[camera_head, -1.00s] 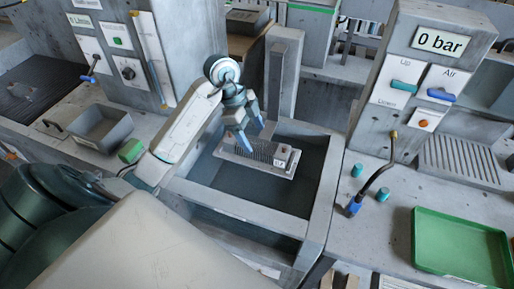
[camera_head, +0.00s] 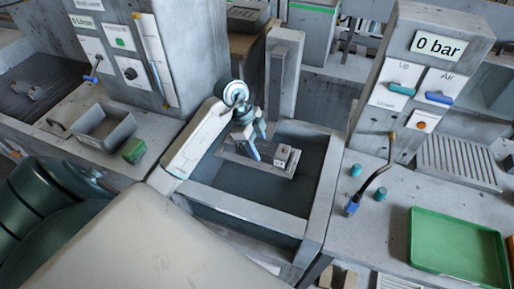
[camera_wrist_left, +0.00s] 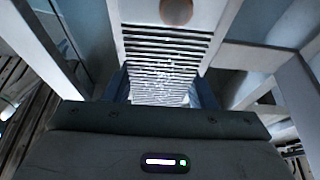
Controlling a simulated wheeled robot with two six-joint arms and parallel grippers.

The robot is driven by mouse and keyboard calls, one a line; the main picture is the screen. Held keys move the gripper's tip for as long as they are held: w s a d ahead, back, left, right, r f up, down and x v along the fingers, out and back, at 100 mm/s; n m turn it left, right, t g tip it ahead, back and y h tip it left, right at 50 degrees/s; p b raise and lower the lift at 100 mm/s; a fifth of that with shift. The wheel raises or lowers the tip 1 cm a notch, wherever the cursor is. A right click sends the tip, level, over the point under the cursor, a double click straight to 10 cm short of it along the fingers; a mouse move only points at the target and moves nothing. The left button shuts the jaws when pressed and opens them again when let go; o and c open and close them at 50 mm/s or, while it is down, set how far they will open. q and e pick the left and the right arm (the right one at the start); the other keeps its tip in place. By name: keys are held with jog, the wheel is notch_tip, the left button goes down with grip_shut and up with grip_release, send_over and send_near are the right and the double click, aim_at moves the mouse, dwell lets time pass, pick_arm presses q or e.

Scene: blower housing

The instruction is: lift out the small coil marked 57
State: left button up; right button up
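The small coil (camera_head: 280,160) is a light grey finned block lying in the open tank (camera_head: 318,200). A small white tag with a reddish dot sits near its right end; the number is too small to read. My left gripper (camera_head: 257,146) is over the coil's left part, fingers pointing down and apart. In the left wrist view the coil's fins (camera_wrist_left: 165,50) fill the space between the two blue fingers (camera_wrist_left: 160,88), with a copper-coloured disc beyond. I cannot tell whether the fingers touch the coil. My right gripper is not in view.
A green tray (camera_head: 458,248) lies on the bench at right, beside a bent nozzle with a blue end (camera_head: 353,206). A control column (camera_head: 425,75) reads 0 bar. A grey bin (camera_head: 104,127) and a green block (camera_head: 133,150) are at left. Tank walls surround the coil.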

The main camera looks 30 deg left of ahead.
aim_at(260, 145)
pick_arm(q)
jog(key=shift+r, duration=0.15)
jog(key=shift+c, duration=0.4)
jog(key=shift+r, duration=0.2)
jog(key=b+v, duration=0.2)
jog(key=shift+s+r, duration=0.1)
jog(key=shift+r, duration=0.35)
jog(key=s+a+r+p, duration=0.1)
jog(key=s+a+p, duration=0.1)
jog(key=s+a, duration=0.8)
jog(key=shift+s+a+r+p, duration=0.3)
jog(key=shift+a+r, duration=0.05)
jog(key=shift+a, duration=0.05)
jog(key=shift+f, duration=0.15)
